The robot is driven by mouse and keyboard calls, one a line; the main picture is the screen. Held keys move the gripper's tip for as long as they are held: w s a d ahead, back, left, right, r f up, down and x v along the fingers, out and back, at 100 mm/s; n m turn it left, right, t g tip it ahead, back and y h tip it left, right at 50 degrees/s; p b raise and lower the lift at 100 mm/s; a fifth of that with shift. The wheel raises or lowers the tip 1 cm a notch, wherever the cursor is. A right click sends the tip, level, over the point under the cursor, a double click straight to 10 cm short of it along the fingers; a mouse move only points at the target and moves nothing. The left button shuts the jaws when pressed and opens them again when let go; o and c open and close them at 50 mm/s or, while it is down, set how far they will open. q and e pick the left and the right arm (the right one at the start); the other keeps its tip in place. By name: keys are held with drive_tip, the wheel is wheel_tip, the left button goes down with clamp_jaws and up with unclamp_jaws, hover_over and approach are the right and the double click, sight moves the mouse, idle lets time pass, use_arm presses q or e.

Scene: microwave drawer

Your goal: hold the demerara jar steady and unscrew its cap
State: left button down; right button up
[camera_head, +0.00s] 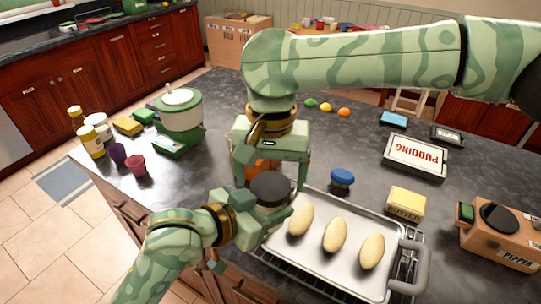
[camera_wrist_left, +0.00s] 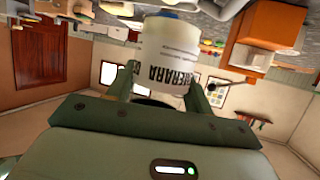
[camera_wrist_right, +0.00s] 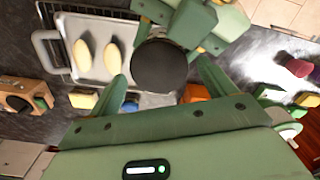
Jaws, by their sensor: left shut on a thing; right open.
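The demerara jar shows in the left wrist view as a white jar (camera_wrist_left: 165,50) with dark lettering, between the fingers of my left gripper (camera_wrist_left: 165,92). In the head view my left gripper (camera_head: 262,215) is shut on the jar, at the near edge of the counter, and hides most of it. The round dark cap (camera_head: 270,187) faces up; it also shows in the right wrist view (camera_wrist_right: 160,66). My right gripper (camera_head: 272,172) points down over the cap. It is open, with one finger on each side of the cap; I cannot tell whether they touch it.
A metal tray (camera_head: 340,262) with three pale loaves stands close to the right of the jar. A green-white appliance (camera_head: 181,120) stands left.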

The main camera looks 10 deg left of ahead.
drive_tip(key=shift+f, duration=0.45)
drive_tip(key=c, duration=1)
drive_tip(key=n, duration=0.3)
drive_tip(key=shift+a, duration=0.1)
drive_tip(key=o, duration=1.1)
drive_tip(key=shift+s, duration=0.1)
